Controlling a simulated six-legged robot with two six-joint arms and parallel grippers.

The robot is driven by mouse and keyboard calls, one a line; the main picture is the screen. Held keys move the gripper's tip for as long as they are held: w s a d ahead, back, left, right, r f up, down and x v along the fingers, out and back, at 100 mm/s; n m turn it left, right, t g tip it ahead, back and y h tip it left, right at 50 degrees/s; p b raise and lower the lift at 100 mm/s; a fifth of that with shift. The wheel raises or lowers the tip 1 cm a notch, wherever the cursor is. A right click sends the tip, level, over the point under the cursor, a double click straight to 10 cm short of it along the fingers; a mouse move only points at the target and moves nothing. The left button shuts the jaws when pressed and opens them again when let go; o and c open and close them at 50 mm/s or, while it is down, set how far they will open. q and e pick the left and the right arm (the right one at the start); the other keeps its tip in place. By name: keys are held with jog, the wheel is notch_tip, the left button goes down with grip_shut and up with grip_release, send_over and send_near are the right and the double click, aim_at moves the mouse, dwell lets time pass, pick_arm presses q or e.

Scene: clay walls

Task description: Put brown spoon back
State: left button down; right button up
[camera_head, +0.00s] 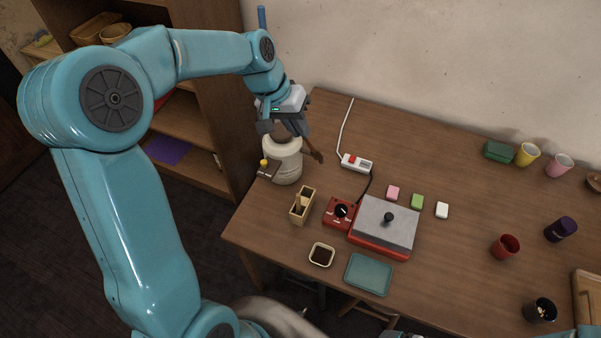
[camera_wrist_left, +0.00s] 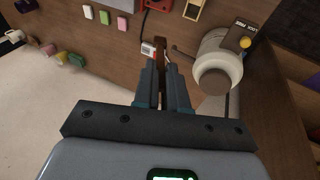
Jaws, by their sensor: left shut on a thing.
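My left gripper (camera_head: 293,128) is shut on the brown spoon (camera_head: 315,154). It holds the spoon above the table's left back part, just behind and right of a cream-coloured machine (camera_head: 284,168) with a yellow knob. In the left wrist view, the spoon (camera_wrist_left: 161,46) sticks out between the two fingertips (camera_wrist_left: 162,75), and the cream machine (camera_wrist_left: 216,68) is to their right. A small light wooden holder (camera_head: 302,206) with compartments stands on the table in front of the machine. A sliver of what looks like my right gripper's housing shows at the bottom edge; its fingers are hidden.
A red control box (camera_head: 341,212) and a grey-topped red unit with a black knob (camera_head: 385,226) stand right of the holder. A white power strip (camera_head: 357,163) lies behind them. A small dark-filled dish (camera_head: 321,255) and a teal tray (camera_head: 369,275) are near the front edge.

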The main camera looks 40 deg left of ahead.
pick_arm(q)
notch_tip(320, 180, down, 14)
jog(key=p, duration=0.1)
jog(key=shift+f, duration=0.2)
jog(key=shift+f+b, duration=0.35)
jog(key=shift+b, duration=0.05)
jog(key=c, duration=1.2)
grip_release()
jog(key=shift+w, duration=0.1)
jog(key=shift+r, duration=0.1)
